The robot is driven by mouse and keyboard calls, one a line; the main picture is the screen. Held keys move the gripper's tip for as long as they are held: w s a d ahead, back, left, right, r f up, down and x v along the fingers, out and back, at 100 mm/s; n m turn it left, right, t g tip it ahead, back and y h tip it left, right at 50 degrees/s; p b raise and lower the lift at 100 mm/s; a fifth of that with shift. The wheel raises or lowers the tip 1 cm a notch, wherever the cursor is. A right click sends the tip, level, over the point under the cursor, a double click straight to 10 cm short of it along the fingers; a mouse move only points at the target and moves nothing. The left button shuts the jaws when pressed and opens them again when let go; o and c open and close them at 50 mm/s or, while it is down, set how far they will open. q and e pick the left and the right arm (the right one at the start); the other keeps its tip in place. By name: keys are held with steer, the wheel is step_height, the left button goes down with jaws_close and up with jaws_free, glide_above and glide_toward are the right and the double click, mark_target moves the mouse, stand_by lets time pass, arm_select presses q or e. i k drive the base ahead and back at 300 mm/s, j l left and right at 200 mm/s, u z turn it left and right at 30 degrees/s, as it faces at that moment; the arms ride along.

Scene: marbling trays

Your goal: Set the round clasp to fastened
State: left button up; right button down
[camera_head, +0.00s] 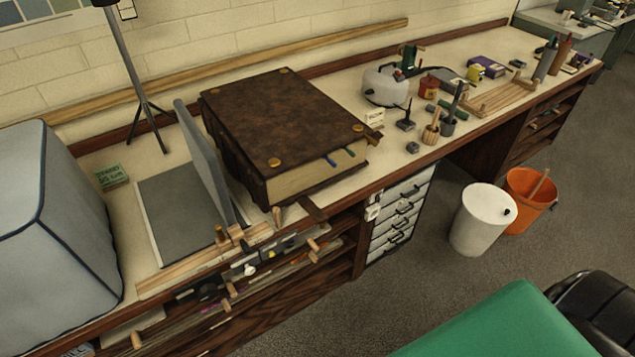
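A large, thick book (285,125) with a dark brown leather cover and round brass studs lies shut on the long workbench. Its page edges (318,175) face the front. One dark strap (313,208) sticks out from the book's front lower corner over the bench edge. A second strap (374,135) with a brass-coloured end sticks out at the right corner. Both look extended away from the cover. They are too small to tell which one carries the round clasp. Neither of my grippers is in view.
Left of the book stand an upright grey board (205,165) and a pale covered box (55,220). A white kettle-like pot (385,86) and several small tools (433,130) are to the right. White (482,220) and orange (528,200) buckets stand on the floor; a green surface (510,325) is in front.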

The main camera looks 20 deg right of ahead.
mark_target(320, 217)
steer(key=z, duration=0.85)
